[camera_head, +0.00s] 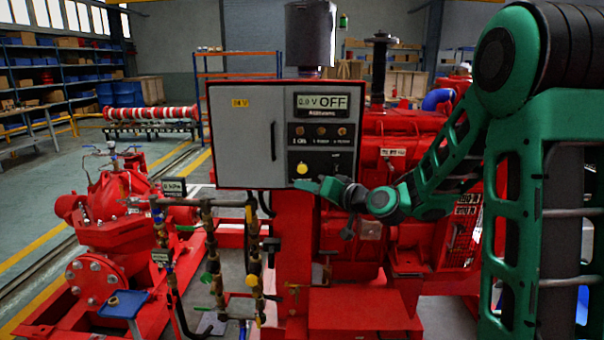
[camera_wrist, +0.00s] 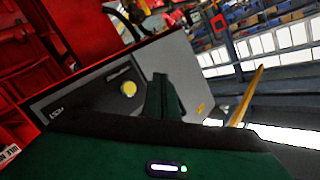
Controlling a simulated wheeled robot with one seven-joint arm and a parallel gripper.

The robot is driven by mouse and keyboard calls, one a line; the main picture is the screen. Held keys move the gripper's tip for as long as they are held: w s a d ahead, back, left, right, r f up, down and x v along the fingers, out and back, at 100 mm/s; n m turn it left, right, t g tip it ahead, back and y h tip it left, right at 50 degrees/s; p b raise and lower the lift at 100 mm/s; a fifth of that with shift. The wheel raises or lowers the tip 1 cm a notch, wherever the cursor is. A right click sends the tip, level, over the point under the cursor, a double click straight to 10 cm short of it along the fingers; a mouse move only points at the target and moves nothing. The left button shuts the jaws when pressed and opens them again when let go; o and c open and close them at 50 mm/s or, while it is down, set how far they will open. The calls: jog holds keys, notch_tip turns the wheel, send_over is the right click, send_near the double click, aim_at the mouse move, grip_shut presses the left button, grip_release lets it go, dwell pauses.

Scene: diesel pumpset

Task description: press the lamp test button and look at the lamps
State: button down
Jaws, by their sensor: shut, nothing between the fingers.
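The grey control box (camera_head: 240,148) has a black panel on its right side. A yellow round button (camera_head: 302,169) sits low on that panel; it also shows in the wrist view (camera_wrist: 128,88), left of my fingers. Three small amber-brown lamps (camera_head: 320,131) sit in a row above it; I cannot tell whether they are lit. A display (camera_head: 322,102) above them reads "0.0 V OFF". My green gripper (camera_head: 306,184) is shut and empty, its tip just below the button in the head view. Its fingers (camera_wrist: 164,97) look apart from the button in the wrist view.
The red engine (camera_head: 420,150) stands right of the box, behind my arm. A red pump (camera_head: 105,215) and pipework with valves (camera_head: 212,245) stand at the lower left. A grey cylinder (camera_head: 310,35) rises above the box. Open floor lies at the left.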

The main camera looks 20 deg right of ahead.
aim_at(306, 172)
jog(key=shift+w+d, duration=0.45)
jog(key=shift+w, duration=0.95)
jog(key=shift+w+d, duration=0.5)
jog(key=shift+w, duration=0.9)
jog(key=shift+w+d, duration=0.45)
jog(key=shift+w, duration=0.95)
jog(key=shift+w, duration=0.1)
jog(key=shift+w+d, duration=0.1)
jog(key=shift+w, duration=0.2)
jog(key=shift+w+d, duration=0.15)
jog(key=shift+w, duration=0.2)
jog(key=shift+s, duration=0.15)
jog(key=shift+s+a, duration=0.25)
jog(key=shift+s, duration=0.4)
jog(key=shift+s+a, duration=0.25)
jog(key=shift+s, duration=0.55)
jog(key=shift+s+a, duration=0.25)
jog(key=shift+s, duration=0.5)
jog(key=shift+s+a, duration=0.25)
jog(key=shift+s, duration=0.55)
